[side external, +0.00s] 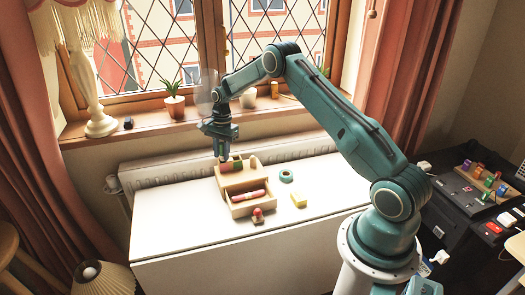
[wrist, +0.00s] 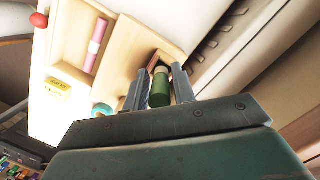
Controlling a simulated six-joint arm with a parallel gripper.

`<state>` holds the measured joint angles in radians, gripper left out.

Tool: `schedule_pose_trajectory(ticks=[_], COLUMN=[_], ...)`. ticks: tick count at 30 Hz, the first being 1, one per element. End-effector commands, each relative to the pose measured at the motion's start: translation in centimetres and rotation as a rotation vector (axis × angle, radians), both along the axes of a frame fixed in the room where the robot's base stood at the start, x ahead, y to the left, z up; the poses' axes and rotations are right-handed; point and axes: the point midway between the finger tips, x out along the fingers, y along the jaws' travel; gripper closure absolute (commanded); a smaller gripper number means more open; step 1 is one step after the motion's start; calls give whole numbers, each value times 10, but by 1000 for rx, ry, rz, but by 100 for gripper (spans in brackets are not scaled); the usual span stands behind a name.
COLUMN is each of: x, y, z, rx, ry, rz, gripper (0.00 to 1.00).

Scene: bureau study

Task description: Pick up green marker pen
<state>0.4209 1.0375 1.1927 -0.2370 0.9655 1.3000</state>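The green marker pen (wrist: 160,92) stands between the two fingers of my gripper (wrist: 160,84) in the wrist view, with a paler green band toward its far end. A narrow gap seems to show beside it, so the fingers look open around it rather than clamped. In the side view my gripper (side external: 222,156) points down at the back of a wooden desk organizer (side external: 228,182). A green patch (side external: 238,164) shows there beside a red one (side external: 225,167). The organizer's compartment wall also shows in the wrist view (wrist: 120,62).
A pink pen (side external: 248,196) lies in the organizer's front tray. A red-topped stamp (side external: 258,215), yellow notes (side external: 299,200) and a teal tape ring (side external: 286,176) lie on the white table (side external: 180,235). The radiator (side external: 160,168) and the windowsill with a potted plant (side external: 174,104) are behind.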

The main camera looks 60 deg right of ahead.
Motion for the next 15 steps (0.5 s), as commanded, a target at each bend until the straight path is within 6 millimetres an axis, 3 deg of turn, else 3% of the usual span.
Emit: schedule_pose_trajectory(ticks=[1, 3, 4, 15], x=[0, 0, 0, 0], y=[0, 0, 0, 0], z=[0, 0, 0, 3], rx=[0, 0, 0, 0], ry=[0, 0, 0, -1], rz=[0, 0, 0, 0], gripper=[84, 98, 100, 100])
